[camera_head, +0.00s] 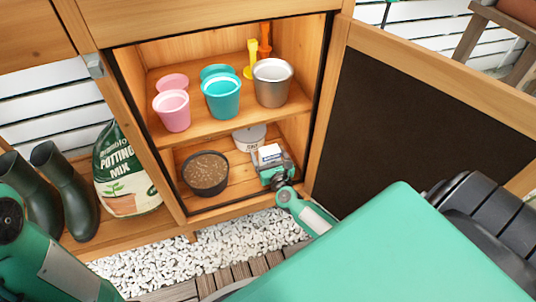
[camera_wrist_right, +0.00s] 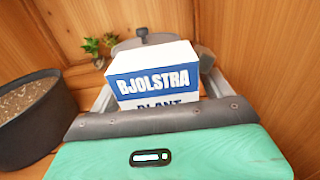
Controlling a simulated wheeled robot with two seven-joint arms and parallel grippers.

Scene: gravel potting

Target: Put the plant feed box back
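The plant feed box (camera_head: 268,153) is a small white and blue carton in the lower compartment of the wooden cabinet (camera_head: 190,130). My right gripper (camera_head: 272,168) reaches in from the lower right. In the right wrist view, the box (camera_wrist_right: 155,77) sits between the two fingers of the gripper (camera_wrist_right: 158,90), one close along each side. The gripper looks shut on it. I cannot tell whether the box's base touches the shelf. My left arm shows at the lower left of the head view, but its gripper is out of view.
A dark pot of soil (camera_head: 206,174) stands left of the box; a white tub (camera_head: 249,138) stands behind it. Pink and teal pots and a metal pot (camera_head: 272,84) fill the upper shelf. The open door (camera_head: 420,120) is at the right.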

